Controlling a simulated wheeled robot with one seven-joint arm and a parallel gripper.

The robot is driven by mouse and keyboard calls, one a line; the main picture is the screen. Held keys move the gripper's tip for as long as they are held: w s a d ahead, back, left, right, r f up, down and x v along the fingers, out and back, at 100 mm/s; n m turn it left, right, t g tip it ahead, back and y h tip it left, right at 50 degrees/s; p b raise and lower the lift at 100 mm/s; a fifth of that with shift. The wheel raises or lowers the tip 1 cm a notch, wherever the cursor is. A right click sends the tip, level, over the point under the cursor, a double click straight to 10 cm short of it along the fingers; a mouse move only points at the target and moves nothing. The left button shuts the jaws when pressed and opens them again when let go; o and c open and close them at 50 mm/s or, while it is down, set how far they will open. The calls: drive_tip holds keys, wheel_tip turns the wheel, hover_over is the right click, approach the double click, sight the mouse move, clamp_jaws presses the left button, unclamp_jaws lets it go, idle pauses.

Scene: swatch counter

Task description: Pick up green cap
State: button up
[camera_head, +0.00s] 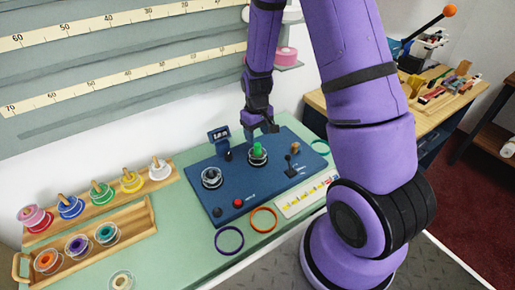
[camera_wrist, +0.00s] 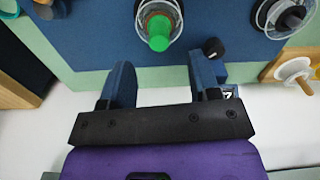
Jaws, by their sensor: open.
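The green cap (camera_head: 257,150) stands upright on a round, clear-rimmed holder on the blue panel (camera_head: 225,180). In the wrist view the green cap (camera_wrist: 160,36) is at the top centre, with an orange-brown part around its far side. My gripper (camera_head: 262,126) is above and just behind the cap in the head view. In the wrist view my gripper (camera_wrist: 162,75) is open and empty. The cap lies beyond the fingertips, roughly in line with the gap between them, and nothing touches it.
A similar round holder (camera_head: 212,178) with a dark centre sits left of the cap. A black lever (camera_head: 290,165) and tan knob (camera_head: 295,148) stand to the right. Spools on a wooden rack (camera_head: 130,183) are at left. Purple (camera_head: 229,240) and orange (camera_head: 264,220) rings lie in front.

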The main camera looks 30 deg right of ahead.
sight(258, 144)
drive_tip(key=shift+s+f, duration=0.1)
drive_tip(key=shift+f, duration=3.15)
drive_tip(key=shift+c, duration=0.5)
clamp_jaws()
